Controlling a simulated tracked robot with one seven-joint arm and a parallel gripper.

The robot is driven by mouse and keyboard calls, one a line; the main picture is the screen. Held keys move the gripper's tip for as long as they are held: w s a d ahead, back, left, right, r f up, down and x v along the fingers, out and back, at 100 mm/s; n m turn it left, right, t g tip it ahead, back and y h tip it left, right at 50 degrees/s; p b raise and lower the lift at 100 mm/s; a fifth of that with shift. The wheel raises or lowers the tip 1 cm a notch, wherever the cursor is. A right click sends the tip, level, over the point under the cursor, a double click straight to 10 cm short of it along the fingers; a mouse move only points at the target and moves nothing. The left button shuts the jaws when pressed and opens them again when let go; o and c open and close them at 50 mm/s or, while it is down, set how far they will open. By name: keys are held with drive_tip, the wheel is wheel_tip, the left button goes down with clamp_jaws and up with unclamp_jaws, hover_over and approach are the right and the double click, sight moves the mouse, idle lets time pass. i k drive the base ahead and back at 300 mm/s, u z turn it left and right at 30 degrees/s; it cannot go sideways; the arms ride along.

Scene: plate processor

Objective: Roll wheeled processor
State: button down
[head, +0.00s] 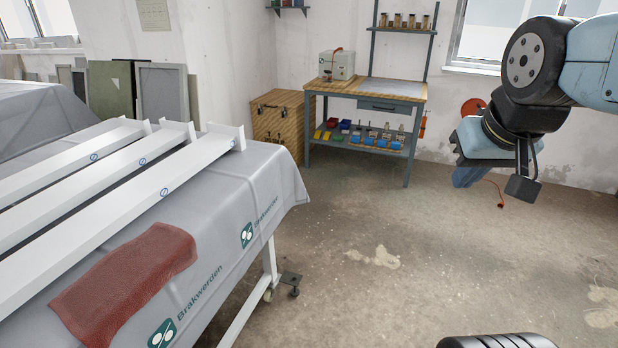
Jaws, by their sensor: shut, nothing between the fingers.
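A long object under a grey cover (215,220) marked "Brakwerden" fills the left side. A white leg and a caster wheel (292,283) show under its right end, so it stands on wheels; it appears to be the processor, though the cover hides its body. My gripper (466,180) hangs in the air at upper right, shut and empty, well away from the covered object. Its fingertips are small and partly hard to make out.
Several white beams (100,195) and a red cloth (130,275) lie on the cover. A workbench (375,92) with coloured bins and a wooden crate (278,120) stand at the back wall. The concrete floor (420,255) in the middle is clear.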

sight(233, 209)
drive_tip(key=u, duration=0.2)
drive_tip(key=i, duration=0.95)
drive_tip(key=z, duration=0.1)
